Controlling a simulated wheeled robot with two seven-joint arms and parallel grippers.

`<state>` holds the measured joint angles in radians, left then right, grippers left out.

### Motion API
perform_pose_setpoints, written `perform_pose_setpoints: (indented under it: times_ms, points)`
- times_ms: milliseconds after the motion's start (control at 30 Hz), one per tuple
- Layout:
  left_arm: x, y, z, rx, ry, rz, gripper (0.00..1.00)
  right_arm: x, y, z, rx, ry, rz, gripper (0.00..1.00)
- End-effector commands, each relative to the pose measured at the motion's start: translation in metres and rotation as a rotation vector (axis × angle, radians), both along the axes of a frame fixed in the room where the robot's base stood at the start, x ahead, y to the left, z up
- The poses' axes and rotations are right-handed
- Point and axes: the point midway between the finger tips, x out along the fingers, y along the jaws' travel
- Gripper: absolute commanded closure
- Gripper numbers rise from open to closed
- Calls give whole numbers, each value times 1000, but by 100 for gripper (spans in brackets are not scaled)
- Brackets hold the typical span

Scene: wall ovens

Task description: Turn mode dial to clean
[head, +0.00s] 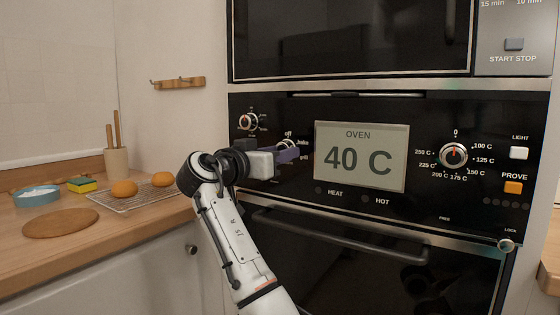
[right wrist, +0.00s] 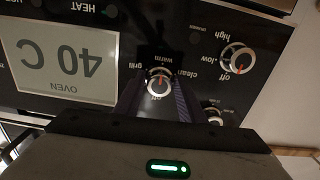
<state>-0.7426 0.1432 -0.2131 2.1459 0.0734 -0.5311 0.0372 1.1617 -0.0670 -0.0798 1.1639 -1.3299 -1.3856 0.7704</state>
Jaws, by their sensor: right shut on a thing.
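The mode dial (right wrist: 159,80) shows in the right wrist view, upside down, between my right gripper's fingers (right wrist: 158,100). The labels off, grill, warm and clean are around it. Its red mark lies along the line between off and warm; which end points is hard to tell. In the head view, my right gripper (head: 288,152) reaches the oven panel from the left, its fingers shut around the dial and mostly hiding it. The "off" label shows above the fingers. My left gripper is not in view.
The display (head: 362,157) reads OVEN 40 C. A temperature dial (head: 453,155) is to its right, and another dial (head: 248,122) is up and left of my gripper. The oven door handle (head: 340,235) runs below. A counter with buns on a rack (head: 140,198) is at left.

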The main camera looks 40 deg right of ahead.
Motion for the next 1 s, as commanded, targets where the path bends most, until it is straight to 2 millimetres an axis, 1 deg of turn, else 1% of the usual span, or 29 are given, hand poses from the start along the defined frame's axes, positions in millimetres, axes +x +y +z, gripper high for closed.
perform_pose_setpoints:
  times_ms: [33,267,667,1000]
  points:
    - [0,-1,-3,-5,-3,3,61,0,1,-3,20,-41,1,86]
    - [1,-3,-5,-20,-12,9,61,1,1,-3,104,-243,1,86]
    - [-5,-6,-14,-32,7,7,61,3,2,-1,246,-593,0,86]
    - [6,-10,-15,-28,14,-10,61,4,2,0,351,-845,-1,86]
